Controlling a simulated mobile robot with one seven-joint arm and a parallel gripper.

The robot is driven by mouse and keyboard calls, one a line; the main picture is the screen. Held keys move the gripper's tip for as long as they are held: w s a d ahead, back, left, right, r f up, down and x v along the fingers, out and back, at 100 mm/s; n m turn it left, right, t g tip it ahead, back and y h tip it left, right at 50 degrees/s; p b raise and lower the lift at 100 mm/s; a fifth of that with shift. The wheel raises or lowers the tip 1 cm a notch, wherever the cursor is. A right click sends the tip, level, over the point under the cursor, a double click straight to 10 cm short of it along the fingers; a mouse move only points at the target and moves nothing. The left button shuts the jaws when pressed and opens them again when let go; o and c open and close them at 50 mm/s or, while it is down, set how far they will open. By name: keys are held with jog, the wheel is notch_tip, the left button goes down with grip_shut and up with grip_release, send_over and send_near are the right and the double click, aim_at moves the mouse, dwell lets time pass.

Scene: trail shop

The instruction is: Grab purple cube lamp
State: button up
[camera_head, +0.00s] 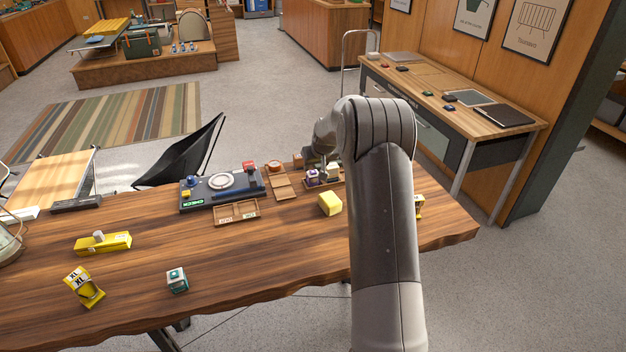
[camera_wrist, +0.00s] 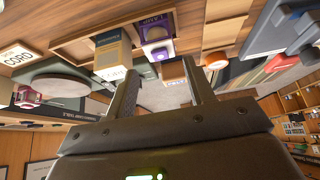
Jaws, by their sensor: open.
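The purple cube lamp (camera_wrist: 160,48) is a small purple and white block with a LAMP label, near the top middle of the wrist view. In the head view the purple lamp (camera_head: 312,177) stands at the far edge of the wooden table. My gripper (camera_wrist: 160,70) is open, with its two fingers apart and nothing between them. The lamp appears just beyond the fingertips, apart from them. In the head view my gripper (camera_head: 323,166) is beside the lamp, partly hidden by my arm.
A pale yellow and white box (camera_wrist: 113,55) stands close beside the lamp. A yellow block (camera_head: 330,203) and wooden trays (camera_head: 236,213) are nearby on the table. A dark checkout pad (camera_head: 222,188) lies to the left.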

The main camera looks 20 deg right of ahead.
aim_at(313, 172)
jog(key=shift+x, duration=3.15)
jog(key=shift+s, duration=0.1)
jog(key=shift+c, duration=0.3)
jog(key=c, duration=0.7)
